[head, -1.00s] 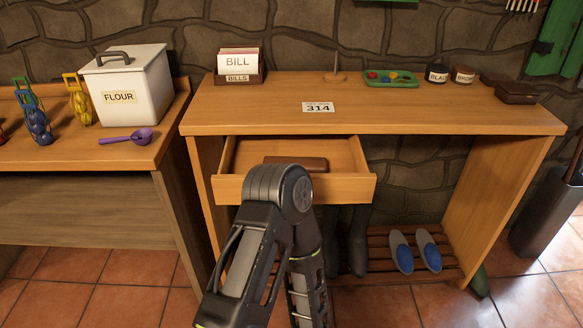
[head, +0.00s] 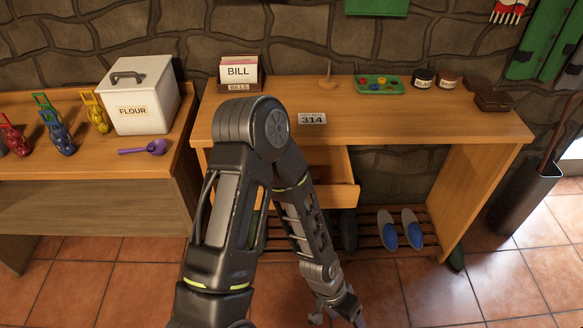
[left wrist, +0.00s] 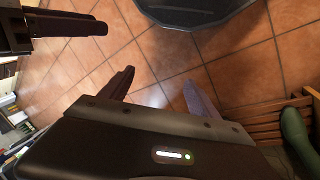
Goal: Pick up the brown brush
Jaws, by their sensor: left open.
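No brush can be made out for sure now. The open drawer (head: 340,197) under the desk is mostly hidden behind my left arm, and so is whatever lies in it. A dark brown item (head: 496,101) lies at the desk's right end; I cannot tell whether it is a brush. My left gripper (head: 335,312) hangs low over the floor in front of the desk, away from the drawer. In the left wrist view its jaws (left wrist: 160,92) are apart and empty above the tiles. Another gripper, seemingly my right one (left wrist: 100,22), shows at the upper left.
The desk (head: 400,128) holds a bill box (head: 240,75), a green tray (head: 380,84) and jars. Slippers (head: 400,230) stand on the low rack (head: 370,246). A side table with a flour bin (head: 140,97) stands left. The floor in front is clear.

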